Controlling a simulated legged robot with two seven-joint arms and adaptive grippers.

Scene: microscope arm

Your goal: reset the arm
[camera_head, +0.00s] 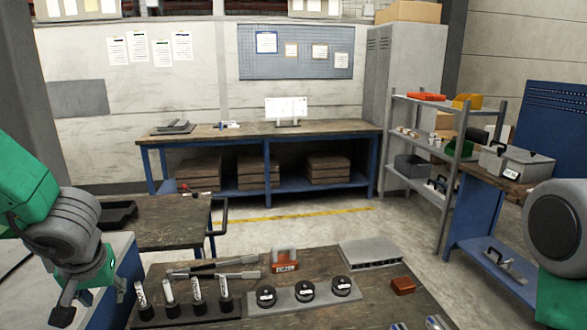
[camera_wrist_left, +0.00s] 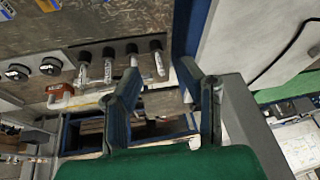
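My left arm (camera_head: 70,222), green and grey, comes in from the left in the head view. My left gripper (camera_head: 93,300) hangs at the left end of the front workbench (camera_head: 330,262), with its fingers apart. In the left wrist view the gripper (camera_wrist_left: 163,80) shows two blue-grey fingers spread with nothing held between them. Several white labelled tubes (camera_wrist_left: 108,68) on a dark rack lie beyond the fingers. Part of my right arm (camera_head: 558,235) shows at the right edge of the head view; its gripper is out of view.
The front bench holds the tube rack (camera_head: 185,312), several round black labelled pieces (camera_head: 305,291), an orange-and-white block (camera_head: 285,260), a grey slotted box (camera_head: 370,254) and a red-brown block (camera_head: 402,286). A side table (camera_head: 170,220) stands left, metal shelves (camera_head: 425,140) right.

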